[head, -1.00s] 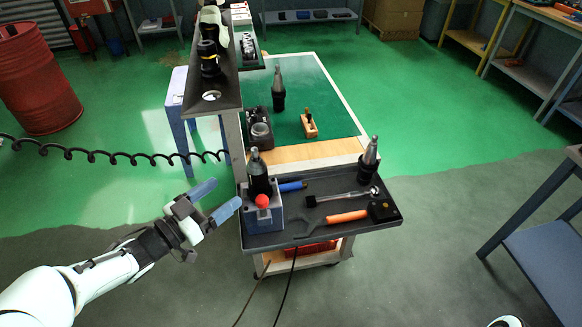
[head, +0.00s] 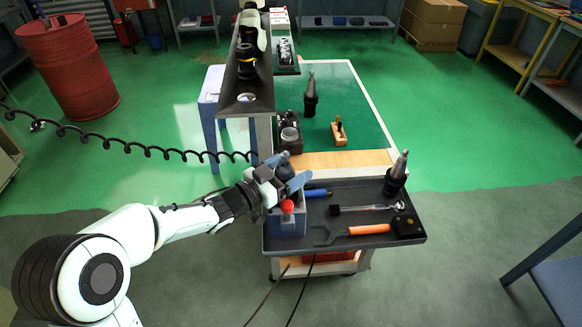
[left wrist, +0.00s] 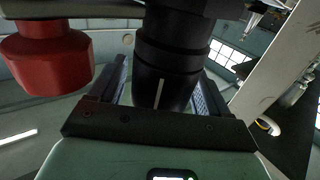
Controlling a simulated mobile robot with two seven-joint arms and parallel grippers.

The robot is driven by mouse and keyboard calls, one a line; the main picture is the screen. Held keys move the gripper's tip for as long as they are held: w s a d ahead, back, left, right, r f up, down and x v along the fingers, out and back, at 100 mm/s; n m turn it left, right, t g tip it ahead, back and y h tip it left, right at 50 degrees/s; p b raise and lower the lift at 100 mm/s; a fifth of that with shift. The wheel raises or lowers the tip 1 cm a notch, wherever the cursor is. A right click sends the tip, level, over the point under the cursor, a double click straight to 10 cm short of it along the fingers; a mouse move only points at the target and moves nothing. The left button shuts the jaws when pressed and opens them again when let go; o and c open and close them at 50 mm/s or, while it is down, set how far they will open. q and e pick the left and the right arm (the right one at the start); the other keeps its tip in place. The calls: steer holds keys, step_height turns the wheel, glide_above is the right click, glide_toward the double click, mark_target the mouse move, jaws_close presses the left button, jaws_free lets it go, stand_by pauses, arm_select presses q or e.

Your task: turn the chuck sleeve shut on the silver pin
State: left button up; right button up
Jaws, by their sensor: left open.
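The chuck sleeve is a black ribbed cylinder with a white line mark in the left wrist view (left wrist: 172,62). In the head view it stands in a grey-blue fixture block (head: 287,224) at the tray's left end, mostly covered by my gripper. My left gripper (head: 288,170) is open, its blue fingers on either side of the sleeve. In the left wrist view the fingers flank the sleeve; whether they touch it I cannot tell. The silver pin is not visible now. A red knob (head: 287,206) is on the block's front. My right gripper is not in view.
The dark tray (head: 348,243) also holds an orange-handled wrench (head: 352,231), a ratchet-like tool (head: 366,208), a blue-handled tool (head: 317,193) and another tool holder (head: 396,176). A shelf (head: 247,98) rises behind my gripper. A coiled black cable (head: 130,147) hangs at left.

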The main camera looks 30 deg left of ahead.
arm_select(q)
steer(key=shift+w, duration=0.1)
steer(key=c, duration=1)
steer(key=shift+d+r+m+g+h+p, duration=0.1)
steer(key=shift+m+g+h+p, duration=0.3)
steer(key=shift+m+h+p, duration=0.35)
steer(key=m+g+h+p, duration=0.1)
steer(key=g+h, duration=0.1)
steer(key=m+g+h+p, duration=0.3)
steer(key=m+h+p, duration=0.1)
steer(key=shift+s+d+g+h, duration=0.25)
steer(key=shift+d+g, duration=0.1)
steer(key=shift+g, duration=0.05)
steer(key=shift+s+d+m+g+h+p, duration=0.15)
steer(key=shift+m+g+h+p, duration=0.25)
steer(key=shift+m+g, duration=0.35)
steer(key=shift+s+a+m+g+h+p, duration=0.15)
steer(key=shift+m+g+h+p, duration=0.3)
steer(key=shift+g, duration=0.4)
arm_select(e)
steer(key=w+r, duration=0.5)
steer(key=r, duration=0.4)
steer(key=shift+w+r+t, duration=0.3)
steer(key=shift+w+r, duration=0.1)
arm_select(q)
steer(key=shift+d, duration=0.1)
steer(key=o, duration=1)
